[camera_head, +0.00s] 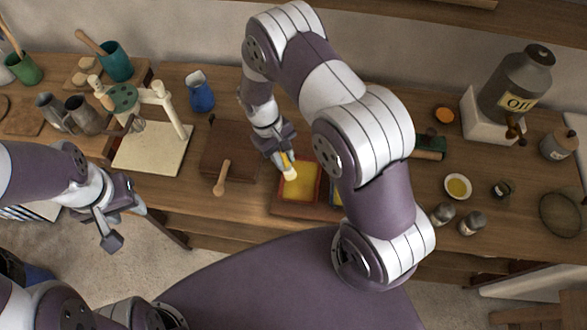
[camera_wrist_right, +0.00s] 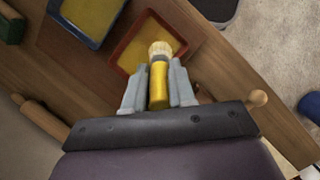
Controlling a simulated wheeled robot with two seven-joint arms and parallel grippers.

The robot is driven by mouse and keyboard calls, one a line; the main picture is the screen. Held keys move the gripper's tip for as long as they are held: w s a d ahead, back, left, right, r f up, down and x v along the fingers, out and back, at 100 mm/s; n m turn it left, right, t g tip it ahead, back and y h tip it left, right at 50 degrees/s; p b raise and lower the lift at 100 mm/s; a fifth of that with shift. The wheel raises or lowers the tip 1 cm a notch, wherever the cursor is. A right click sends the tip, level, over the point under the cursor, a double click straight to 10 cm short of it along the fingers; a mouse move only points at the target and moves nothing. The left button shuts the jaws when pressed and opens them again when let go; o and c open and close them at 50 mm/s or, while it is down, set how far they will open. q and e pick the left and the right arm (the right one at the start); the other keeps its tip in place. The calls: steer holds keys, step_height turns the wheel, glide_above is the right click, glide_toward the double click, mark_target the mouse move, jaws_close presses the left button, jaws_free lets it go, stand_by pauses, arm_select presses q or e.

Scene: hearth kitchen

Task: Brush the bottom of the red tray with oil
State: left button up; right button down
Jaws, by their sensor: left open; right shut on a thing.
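The red tray (camera_head: 318,182) lies on the wooden counter with a yellow bottom. It also shows in the right wrist view (camera_wrist_right: 127,39). My right gripper (camera_head: 284,158) is shut on the yellow handle of a brush (camera_wrist_right: 158,86). The pale bristles (camera_wrist_right: 160,48) point down over the tray's yellow bottom; I cannot tell whether they touch it. A small white bowl (camera_head: 458,187) with yellow oil stands to the right. A grey oil can (camera_head: 514,88) stands on a white block at the back right. My left gripper (camera_head: 122,223) is open and empty, in front of the counter.
A blue-rimmed tray (camera_wrist_right: 76,37) lies beside the red one, mostly hidden by my right arm in the head view. A dark board with a wooden handle (camera_head: 222,178) lies to the left.

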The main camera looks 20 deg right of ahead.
steer(key=b+x, duration=0.1)
steer(key=x, duration=0.2)
steer(key=d+x, duration=0.1)
steer(key=x, duration=0.1)
steer(key=s+b+x, duration=0.1)
steer(key=x, duration=0.2)
steer(key=shift+d+b, duration=0.35)
steer(key=shift+d, duration=0.05)
steer(key=shift+f+b, duration=0.65)
steer(key=shift+f, duration=0.15)
stand_by(0.4)
steer(key=shift+w, duration=0.1)
